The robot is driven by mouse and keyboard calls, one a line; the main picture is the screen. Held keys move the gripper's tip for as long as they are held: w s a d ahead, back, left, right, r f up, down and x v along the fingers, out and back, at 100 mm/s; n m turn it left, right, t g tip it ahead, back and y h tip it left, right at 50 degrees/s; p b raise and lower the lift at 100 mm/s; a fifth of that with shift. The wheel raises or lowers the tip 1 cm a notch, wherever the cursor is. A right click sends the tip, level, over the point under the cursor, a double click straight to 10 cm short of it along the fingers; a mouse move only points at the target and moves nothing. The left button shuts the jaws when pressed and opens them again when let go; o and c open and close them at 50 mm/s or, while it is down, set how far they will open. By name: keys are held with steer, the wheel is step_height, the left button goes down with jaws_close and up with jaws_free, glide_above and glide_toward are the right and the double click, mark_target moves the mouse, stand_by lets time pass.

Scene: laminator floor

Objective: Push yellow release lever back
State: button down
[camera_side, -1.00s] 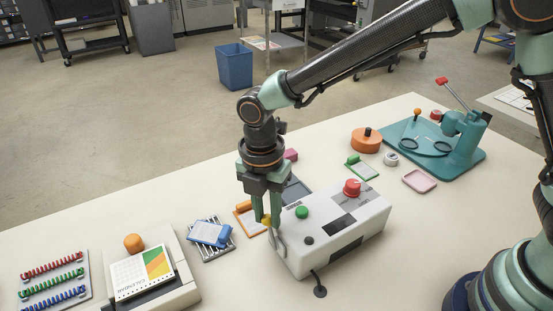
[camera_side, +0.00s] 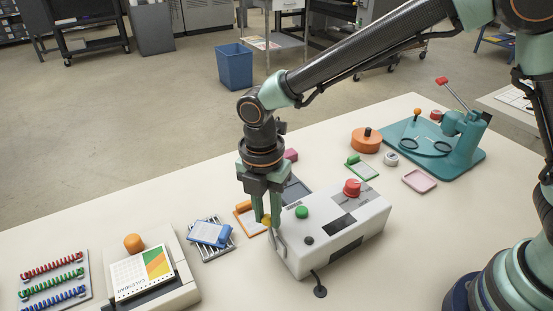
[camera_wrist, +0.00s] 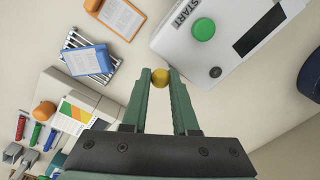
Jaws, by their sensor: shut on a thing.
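The white laminator (camera_side: 345,235) has a green START button (camera_side: 302,212) and a red knob (camera_side: 352,188) on top. The yellow release lever's round knob (camera_side: 266,221) is at its left end. My gripper (camera_side: 267,220) points down there and is shut on the knob. In the wrist view the yellow knob (camera_wrist: 160,77) sits between my two green fingertips (camera_wrist: 160,74), beside the laminator (camera_wrist: 225,45). The lever's arm is mostly hidden behind my fingers.
An orange clipboard (camera_side: 243,207) and a blue one on a wire rack (camera_side: 209,233) lie left of the laminator. A comb-binding machine (camera_side: 182,270) stands further left, holding a calendar sheet. A teal press (camera_side: 466,150) stands at back right. Bare table lies in front.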

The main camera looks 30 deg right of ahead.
steer(key=shift+r, duration=0.1)
stand_by(0.3)
steer(key=shift+s+r+t+y, duration=0.1)
steer(key=shift+s+t+y, duration=0.2)
steer(key=shift+s+t, duration=0.2)
steer(key=c, duration=0.7)
jaws_free()
steer(key=r, duration=1.2)
steer(key=shift+s+d, duration=0.2)
steer(key=shift+s, duration=0.1)
